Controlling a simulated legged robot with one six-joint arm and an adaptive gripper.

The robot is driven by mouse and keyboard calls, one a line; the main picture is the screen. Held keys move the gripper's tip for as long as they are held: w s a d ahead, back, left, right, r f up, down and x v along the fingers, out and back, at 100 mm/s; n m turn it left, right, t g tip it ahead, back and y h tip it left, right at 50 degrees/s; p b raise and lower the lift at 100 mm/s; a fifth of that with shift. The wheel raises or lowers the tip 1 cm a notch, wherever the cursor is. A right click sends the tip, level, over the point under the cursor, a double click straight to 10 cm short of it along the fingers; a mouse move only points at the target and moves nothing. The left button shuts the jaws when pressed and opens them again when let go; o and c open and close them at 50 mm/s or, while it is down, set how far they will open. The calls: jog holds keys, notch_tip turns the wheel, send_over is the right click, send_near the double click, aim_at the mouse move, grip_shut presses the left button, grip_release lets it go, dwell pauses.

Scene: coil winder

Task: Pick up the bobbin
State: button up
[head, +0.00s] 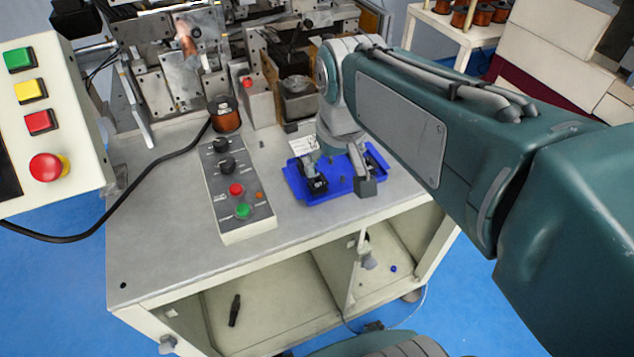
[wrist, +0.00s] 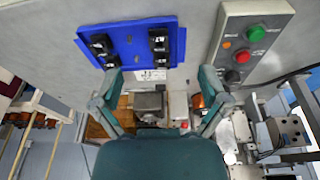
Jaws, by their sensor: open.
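A copper-wound bobbin (head: 225,114) stands upright on the grey table at the foot of the winding machine, left of my gripper in the head view. A small copper-coloured part, probably this bobbin (wrist: 197,102), shows beside the right finger in the wrist view, partly hidden by it. My gripper (head: 336,172) is above the blue tray in the head view, apart from the bobbin. In the wrist view my gripper (wrist: 161,75) has its fingers wide apart with nothing between them.
The blue tray (head: 340,186) holds black parts. A control box (head: 238,190) with knobs and buttons stands in front of the bobbin. The winding machine (head: 180,75) rises behind. A black cable crosses the table's left. More bobbins (head: 480,15) stand on a rear shelf. The table's front left is clear.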

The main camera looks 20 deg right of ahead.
aim_at(318, 180)
jog(key=w+f+g, duration=0.3)
jog(key=w, duration=0.6)
jog(key=shift+n, duration=0.3)
jog(key=f, duration=1)
jog(key=shift+s+d+f, duration=0.1)
jog(key=shift+s+f, duration=0.1)
jog(key=shift+s, duration=0.15)
jog(key=c, duration=0.8)
